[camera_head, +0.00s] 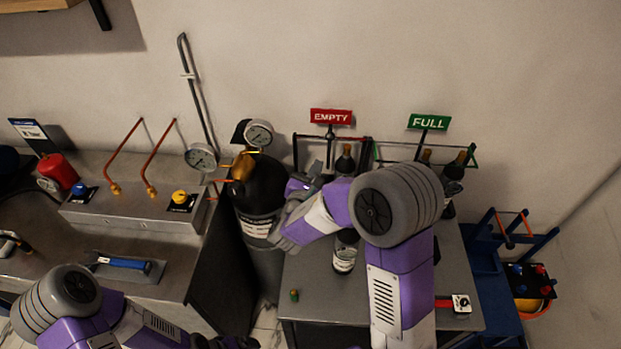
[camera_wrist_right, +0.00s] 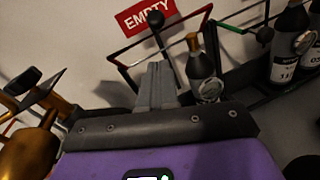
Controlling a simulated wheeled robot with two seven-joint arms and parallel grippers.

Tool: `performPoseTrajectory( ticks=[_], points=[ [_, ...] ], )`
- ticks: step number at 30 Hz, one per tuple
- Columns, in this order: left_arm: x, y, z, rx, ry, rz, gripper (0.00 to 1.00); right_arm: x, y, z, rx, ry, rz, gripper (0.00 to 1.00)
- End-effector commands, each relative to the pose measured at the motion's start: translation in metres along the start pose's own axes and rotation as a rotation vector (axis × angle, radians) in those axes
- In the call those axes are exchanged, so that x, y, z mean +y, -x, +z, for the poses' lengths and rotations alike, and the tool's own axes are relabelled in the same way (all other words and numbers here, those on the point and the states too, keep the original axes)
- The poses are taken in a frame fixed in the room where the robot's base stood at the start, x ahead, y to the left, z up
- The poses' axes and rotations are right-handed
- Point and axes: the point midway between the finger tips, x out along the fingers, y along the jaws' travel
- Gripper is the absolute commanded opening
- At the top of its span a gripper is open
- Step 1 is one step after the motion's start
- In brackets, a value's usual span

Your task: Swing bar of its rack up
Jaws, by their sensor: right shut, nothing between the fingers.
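The rack under the red EMPTY sign (camera_head: 331,117) has a dark red bar (camera_head: 303,137) at the wall end of the table. The bar also shows in the right wrist view (camera_wrist_right: 124,78), with a black ball knob (camera_wrist_right: 156,18) on a stem near its middle. A dark bottle (camera_head: 345,162) stands in this rack. My right gripper (camera_head: 314,170) is shut and empty, in front of the rack and left of the bottle. In the wrist view its fingertips (camera_wrist_right: 155,72) overlap the bar's lower part; I cannot tell whether they touch. My left gripper (camera_head: 228,342) is mostly cut off at the bottom edge.
The FULL rack (camera_head: 472,149) holds several bottles to the right. A large black cylinder (camera_head: 262,190) with gauges stands left of my right gripper. A loose bottle (camera_head: 345,252) stands on the grey table (camera_head: 330,295) beside my forearm. A blue cart (camera_head: 500,300) is at right.

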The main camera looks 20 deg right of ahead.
Motion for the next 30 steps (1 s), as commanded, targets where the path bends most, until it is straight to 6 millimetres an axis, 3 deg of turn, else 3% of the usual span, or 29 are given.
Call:
performPoseTrajectory(
  ticks=[4,10,30],
  points=[
    [0.000,0.000,0.000,0.000,0.000,0.000,1.00,-0.001,-0.032,0.000,-0.002,0.000,-0.004,0.00],
    [0.002,0.004,0.000,0.000,0.000,0.000,1.00,0.000,-0.049,0.023,-0.001,-0.002,-0.001,0.00],
    [0.002,0.005,0.000,0.000,0.000,0.000,1.00,0.000,-0.056,0.029,0.002,0.000,-0.001,0.00]
  ],
)
